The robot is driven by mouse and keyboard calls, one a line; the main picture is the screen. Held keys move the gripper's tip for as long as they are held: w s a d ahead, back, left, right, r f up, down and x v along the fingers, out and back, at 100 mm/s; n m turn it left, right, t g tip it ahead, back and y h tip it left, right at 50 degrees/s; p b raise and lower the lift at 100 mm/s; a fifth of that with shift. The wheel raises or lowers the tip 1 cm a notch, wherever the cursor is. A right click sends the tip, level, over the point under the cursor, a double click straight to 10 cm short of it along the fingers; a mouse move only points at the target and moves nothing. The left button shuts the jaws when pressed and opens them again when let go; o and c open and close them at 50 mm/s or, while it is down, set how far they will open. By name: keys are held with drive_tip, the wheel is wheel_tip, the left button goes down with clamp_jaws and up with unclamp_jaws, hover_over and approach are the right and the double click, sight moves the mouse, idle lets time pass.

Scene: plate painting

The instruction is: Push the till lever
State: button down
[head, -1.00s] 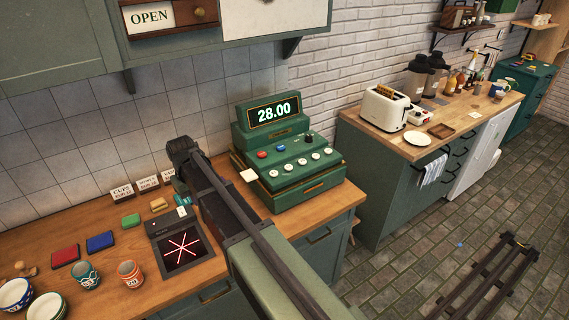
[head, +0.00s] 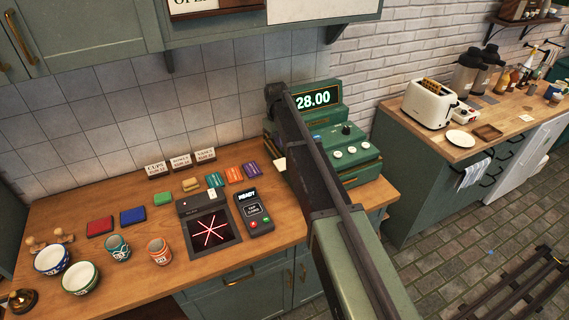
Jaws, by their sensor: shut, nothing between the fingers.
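The green till (head: 352,176) stands at the right end of the wooden counter, its display (head: 314,100) reading 28.00. A dark knob (head: 346,129) stands up from its top on the right, above several round white keys; it may be the till lever. My arm crosses in front of the till and hides its left part, including the coloured keys. My arm's dark far end is by the till's upper left. My gripper's fingers do not show; the arm seems to hide them.
A card reader (head: 254,213) and a scanner with a red star pattern (head: 209,232) lie left of the till. Cups, bowls, coloured blocks and small signs fill the counter further left. A toaster (head: 431,103) stands on the separate right counter (head: 455,150).

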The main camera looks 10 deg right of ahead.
sight(282, 163)
drive_tip(key=shift+s+d+f+b, duration=0.1)
drive_tip(key=shift+s+f+b, duration=0.05)
drive_tip(key=shift+f+b, duration=1.6)
drive_tip(key=shift+s+d+f+b, duration=0.1)
drive_tip(key=shift+s+f+b, duration=0.05)
drive_tip(key=shift+f+b, duration=1.6)
